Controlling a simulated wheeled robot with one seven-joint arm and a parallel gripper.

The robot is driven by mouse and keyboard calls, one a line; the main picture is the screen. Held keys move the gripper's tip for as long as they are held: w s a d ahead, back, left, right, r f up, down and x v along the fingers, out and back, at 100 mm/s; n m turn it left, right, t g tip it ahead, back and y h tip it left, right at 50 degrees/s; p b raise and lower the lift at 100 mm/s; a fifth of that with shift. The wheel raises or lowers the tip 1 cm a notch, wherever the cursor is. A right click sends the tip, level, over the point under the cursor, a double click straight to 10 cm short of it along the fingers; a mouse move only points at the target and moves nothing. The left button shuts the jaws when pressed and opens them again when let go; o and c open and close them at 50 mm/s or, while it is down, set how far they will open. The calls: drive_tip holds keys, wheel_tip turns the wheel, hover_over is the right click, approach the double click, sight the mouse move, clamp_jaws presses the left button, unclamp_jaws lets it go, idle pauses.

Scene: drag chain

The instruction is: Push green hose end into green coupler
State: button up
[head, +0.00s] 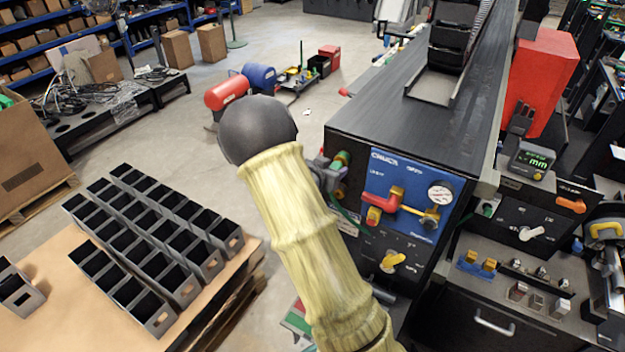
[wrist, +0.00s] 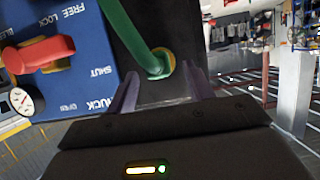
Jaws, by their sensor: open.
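In the wrist view the green hose (wrist: 122,28) comes down from the top edge and bends toward the green coupler (wrist: 168,62), a green and orange ring on a dark face. The hose end meets the ring; I cannot tell how deep it sits. My gripper (wrist: 160,88) is open, its two purple-grey fingers on either side below the ring, with nothing clearly between them. In the head view the coupler (head: 342,158) shows at the left side of the black machine, beside my partly hidden gripper (head: 322,170). The hose (head: 346,215) shows only in part below it.
A blue panel (head: 408,172) with a red lever, gauge and yellow valve stands close beside the coupler. My yellow-sleeved arm covers the middle of the head view. Black boxes (head: 150,225) fill a table at left. Open floor (head: 120,160) lies behind them.

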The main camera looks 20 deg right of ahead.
drive_tip(key=b+v, duration=0.2)
drive_tip(key=v, duration=1.3)
drive_tip(key=shift+b, duration=0.35)
drive_tip(key=shift+s, duration=0.1)
drive_tip(key=s+a+f+n+y+b, duration=0.3)
drive_tip(key=a+f+n+y, duration=0.35)
drive_tip(key=y, duration=0.25)
drive_tip(key=s+f+n+g+b, duration=0.1)
drive_tip(key=s+f+n+g, duration=0.1)
drive_tip(key=s, duration=0.5)
drive_tip(key=s+f+n+g+y+b, duration=0.1)
drive_tip(key=s+f+n+g+b, duration=0.1)
drive_tip(key=s, duration=0.6)
drive_tip(key=shift+d+f+g+y, duration=0.3)
drive_tip(key=shift+d+f+g, duration=0.1)
drive_tip(key=shift+g, duration=0.4)
